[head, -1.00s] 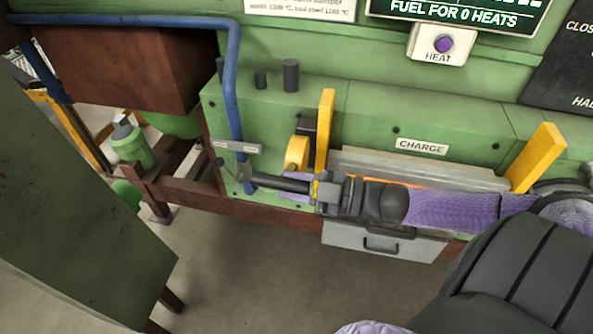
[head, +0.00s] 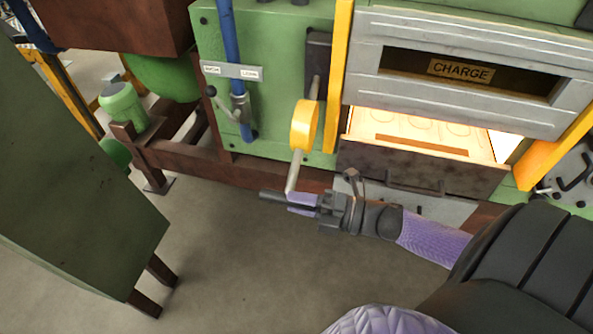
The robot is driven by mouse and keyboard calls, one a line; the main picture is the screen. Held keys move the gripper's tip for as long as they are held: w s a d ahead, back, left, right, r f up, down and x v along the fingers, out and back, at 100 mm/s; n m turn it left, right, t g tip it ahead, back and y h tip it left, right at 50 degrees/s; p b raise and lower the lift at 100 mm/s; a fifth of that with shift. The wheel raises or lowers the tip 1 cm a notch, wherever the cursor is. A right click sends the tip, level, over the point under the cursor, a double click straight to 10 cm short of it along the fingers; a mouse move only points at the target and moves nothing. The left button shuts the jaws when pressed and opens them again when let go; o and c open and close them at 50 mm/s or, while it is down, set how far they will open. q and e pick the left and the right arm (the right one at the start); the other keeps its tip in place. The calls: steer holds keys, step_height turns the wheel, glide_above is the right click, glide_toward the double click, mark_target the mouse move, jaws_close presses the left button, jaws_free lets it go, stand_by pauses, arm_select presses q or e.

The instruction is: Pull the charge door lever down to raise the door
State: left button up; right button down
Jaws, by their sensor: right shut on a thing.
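The charge door lever (head: 294,172) hangs from a yellow hub (head: 303,125) left of the furnace mouth, its grey rod slanting down to a dark handle (head: 272,195). My right gripper (head: 303,203) is shut on the handle at the lower end of the rod; the fingers partly hide it. The grey charge door (head: 465,38) stands raised between two yellow posts. Below it the furnace mouth (head: 430,135) is open and glows bright. A "CHARGE" plate (head: 460,70) shows through the door's slot. My left gripper is not in view.
A grey-green panel (head: 70,200) on legs stands at the left. A dark drawer front (head: 420,172) sits under the mouth. The floor below my gripper is clear.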

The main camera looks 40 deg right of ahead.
steer(key=shift+n, duration=0.8)
steer(key=f+b, duration=0.1)
steer(key=w+d+f+b, duration=0.1)
steer(key=f, duration=0.1)
steer(key=f+b, duration=0.1)
steer(key=shift+w+d+f+b, duration=0.2)
steer(key=shift+d+f+b, duration=0.1)
steer(key=shift+b, duration=0.1)
arm_select(q)
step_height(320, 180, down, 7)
steer(key=b, duration=0.2)
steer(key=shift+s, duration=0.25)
arm_select(e)
steer(key=shift+w+d+f+n, duration=0.35)
steer(key=shift+d+f+n, duration=0.15)
steer(key=shift+f, duration=0.15)
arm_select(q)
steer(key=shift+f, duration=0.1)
arm_select(e)
steer(key=c, duration=0.7)
jaws_free()
steer(key=shift+c, duration=0.2)
steer(key=o, duration=0.3)
steer(key=shift+w+d+f, duration=0.1)
steer(key=shift+d, duration=0.05)
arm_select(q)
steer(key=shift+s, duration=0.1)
arm_select(e)
steer(key=shift+o, duration=0.2)
